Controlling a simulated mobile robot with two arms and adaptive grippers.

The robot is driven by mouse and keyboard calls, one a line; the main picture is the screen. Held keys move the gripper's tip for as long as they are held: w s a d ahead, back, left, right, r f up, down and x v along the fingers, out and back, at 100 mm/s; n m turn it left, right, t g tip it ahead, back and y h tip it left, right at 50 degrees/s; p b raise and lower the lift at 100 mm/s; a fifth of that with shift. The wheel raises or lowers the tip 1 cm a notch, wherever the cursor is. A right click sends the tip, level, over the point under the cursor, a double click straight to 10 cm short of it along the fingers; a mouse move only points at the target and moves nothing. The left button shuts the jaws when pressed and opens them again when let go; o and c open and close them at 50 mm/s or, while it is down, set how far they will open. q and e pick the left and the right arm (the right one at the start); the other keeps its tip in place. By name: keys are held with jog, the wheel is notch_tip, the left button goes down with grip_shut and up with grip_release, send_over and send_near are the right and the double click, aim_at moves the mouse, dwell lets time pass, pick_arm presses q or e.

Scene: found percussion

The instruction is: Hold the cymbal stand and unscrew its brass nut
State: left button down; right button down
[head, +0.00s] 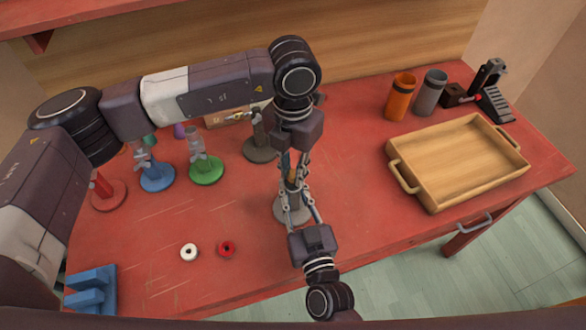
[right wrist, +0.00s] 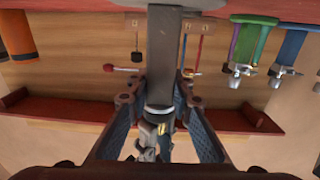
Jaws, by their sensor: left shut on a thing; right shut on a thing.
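The grey cymbal stand (head: 279,211) stands upright on the red table, its round base showing below the grippers. My right gripper (head: 293,198) reaches in from the front and is shut on the stand's post. In the right wrist view, which is upside down, the grey post (right wrist: 161,58) runs between my right fingers (right wrist: 160,92). My left gripper (head: 292,177) comes down from above and is shut at the top of the stand. A small brass bit of the nut (right wrist: 163,127) shows there in the right wrist view; the rest is hidden by the left fingers.
Red (head: 107,197), blue (head: 157,180), green (head: 206,174) and dark grey (head: 260,153) stands are at left and behind. White (head: 189,252) and red (head: 227,248) rings lie front left. A wooden tray (head: 403,178), orange cup (head: 400,95) and grey cup (head: 430,92) are right.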

aim_at(293, 173)
pick_arm(q)
jog(key=n, duration=0.4)
jog(key=shift+w, duration=0.1)
jog(key=n, duration=0.3)
jog(key=shift+n, duration=0.4)
jog(key=n, duration=0.7)
jog(key=shift+r, duration=0.1)
jog(key=shift+r, duration=0.25)
jog(key=shift+r, duration=0.85)
jog(key=shift+r, duration=2)
pick_arm(e)
jog(key=c, duration=1.6)
grip_release()
